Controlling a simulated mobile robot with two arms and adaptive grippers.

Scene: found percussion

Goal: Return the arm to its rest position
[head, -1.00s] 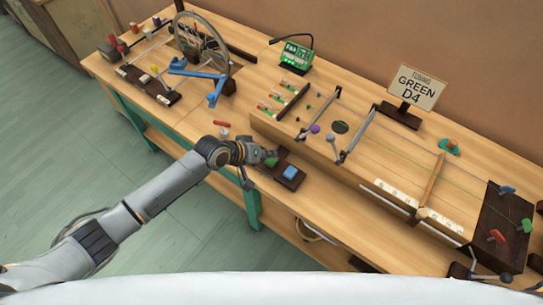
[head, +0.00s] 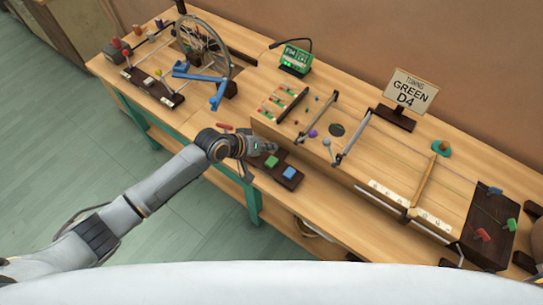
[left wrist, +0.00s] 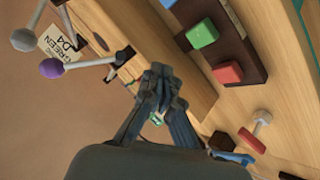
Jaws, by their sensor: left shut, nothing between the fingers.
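My left arm comes in from the left in the head view. Its gripper (head: 268,147) is shut and empty, above the bench just behind a dark wooden block base. A green button (head: 271,161) and a blue button (head: 289,172) on that base show clear of the fingers. In the left wrist view the closed fingers (left wrist: 160,88) point away from the camera, with nothing between them. There a green button (left wrist: 201,33) and a red button (left wrist: 228,72) lie to the right, apart from the fingers. My right gripper is not in view.
A bicycle wheel (head: 203,47) on a blue stand is at the back left. A long stringed board (head: 400,165) fills the right. A sign reading GREEN D4 (head: 409,92) stands behind it. Mallets (left wrist: 55,68) show near the fingers in the left wrist view.

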